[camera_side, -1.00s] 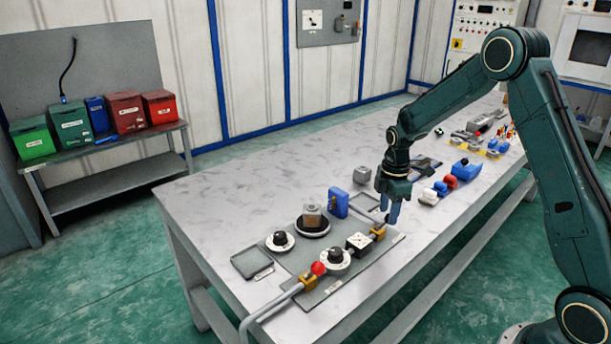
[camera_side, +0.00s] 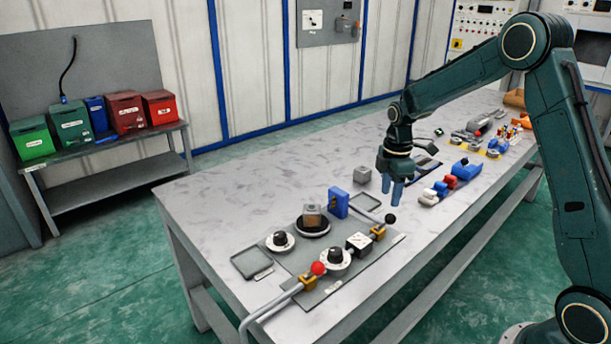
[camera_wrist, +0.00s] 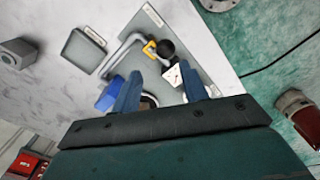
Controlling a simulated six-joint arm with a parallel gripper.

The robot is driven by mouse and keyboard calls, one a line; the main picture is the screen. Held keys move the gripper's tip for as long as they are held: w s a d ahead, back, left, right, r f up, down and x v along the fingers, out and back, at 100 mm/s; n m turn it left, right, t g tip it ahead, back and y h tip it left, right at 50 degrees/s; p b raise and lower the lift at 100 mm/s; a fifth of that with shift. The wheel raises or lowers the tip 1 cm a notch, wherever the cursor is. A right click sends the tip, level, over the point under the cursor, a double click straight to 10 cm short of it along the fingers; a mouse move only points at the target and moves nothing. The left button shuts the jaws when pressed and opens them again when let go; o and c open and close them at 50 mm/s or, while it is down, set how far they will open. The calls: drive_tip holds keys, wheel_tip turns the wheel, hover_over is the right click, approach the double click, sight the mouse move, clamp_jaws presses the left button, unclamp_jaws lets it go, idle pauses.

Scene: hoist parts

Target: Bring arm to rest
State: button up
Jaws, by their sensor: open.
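My gripper (camera_side: 391,193) is open and empty. In the side view it hangs above the table (camera_side: 230,200), fingers down, a little behind the black-knobbed end of the grey plate assembly (camera_side: 318,290). In the wrist view my gripper (camera_wrist: 165,88) has its two blue fingers apart with nothing held between them. Beyond them show the black ball (camera_wrist: 167,46), a yellow block (camera_wrist: 150,49), a white-topped block (camera_wrist: 172,75) and a blue block (camera_wrist: 107,97).
A grey cube (camera_side: 362,174) and an upright blue block (camera_side: 338,203) stand left of my gripper. Blue, white and red parts (camera_side: 440,190) lie to its right. More parts cover the table's far end. The left back of the table is clear.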

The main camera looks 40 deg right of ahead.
drive_tip(key=shift+r, duration=0.3)
drive_tip(key=shift+s+a+r, duration=0.1)
drive_tip(key=shift+a+r, duration=0.05)
drive_tip(key=shift+r, duration=0.05)
drive_tip(key=s+a+r+m+t, duration=0.1)
drive_tip(key=s+a+r+m, duration=0.2)
drive_tip(key=s+a+r, duration=0.3)
drive_tip(key=s+a+r+m+t, duration=0.25)
drive_tip(key=s+a+r, duration=0.2)
drive_tip(key=r, duration=0.35)
drive_tip(key=s+a+r+m+t, duration=0.1)
drive_tip(key=s+a+m, duration=0.1)
drive_tip(key=s, duration=0.6)
drive_tip(key=s+a+r+m+t, duration=0.1)
drive_tip(key=s+m, duration=0.3)
drive_tip(key=s, duration=0.4)
drive_tip(key=shift+a, duration=0.85)
